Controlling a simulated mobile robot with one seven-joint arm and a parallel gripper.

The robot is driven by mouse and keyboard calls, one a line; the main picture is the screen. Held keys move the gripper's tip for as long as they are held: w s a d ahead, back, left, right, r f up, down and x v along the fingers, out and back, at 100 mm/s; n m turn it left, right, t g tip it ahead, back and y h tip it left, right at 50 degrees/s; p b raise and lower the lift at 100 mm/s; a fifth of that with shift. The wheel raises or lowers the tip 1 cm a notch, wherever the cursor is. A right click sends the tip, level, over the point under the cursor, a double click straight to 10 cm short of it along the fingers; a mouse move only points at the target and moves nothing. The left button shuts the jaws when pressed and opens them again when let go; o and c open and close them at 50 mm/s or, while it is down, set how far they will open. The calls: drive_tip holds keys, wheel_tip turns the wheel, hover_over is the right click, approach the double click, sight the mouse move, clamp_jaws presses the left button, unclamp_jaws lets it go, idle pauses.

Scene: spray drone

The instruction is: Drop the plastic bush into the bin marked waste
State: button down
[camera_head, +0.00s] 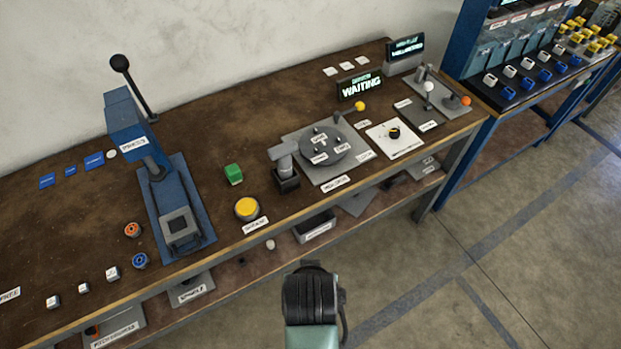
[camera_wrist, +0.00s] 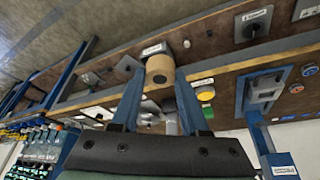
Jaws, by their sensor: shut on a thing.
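The plastic bush (camera_wrist: 160,72) is a tan cylinder with a small dark mark on its end face. In the wrist view it sits between the two blue fingers of my gripper (camera_wrist: 158,84), which is shut on it. A dark open bin (camera_head: 315,227) with a white label stands on the lower shelf below the bench's front edge; its label is too small to read. In the wrist view a labelled bin (camera_wrist: 154,47) shows just beyond the bush. In the head view my dark wrist hides the fingers and the bush, in front of the bench.
The bench (camera_head: 80,215) carries a blue press (camera_head: 135,140), a yellow button (camera_head: 246,208), a green block (camera_head: 233,173) and a round fixture (camera_head: 322,148). Labelled trays (camera_head: 190,290) and a small white piece (camera_head: 270,244) are on the lower shelf. Floor at right is clear.

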wheel_tip(320, 180, down, 3)
drive_tip(key=shift+r+b, duration=0.15)
drive_tip(key=shift+b, duration=1.05)
drive_tip(key=shift+r, duration=0.1)
drive_tip(key=shift+a, duration=0.1)
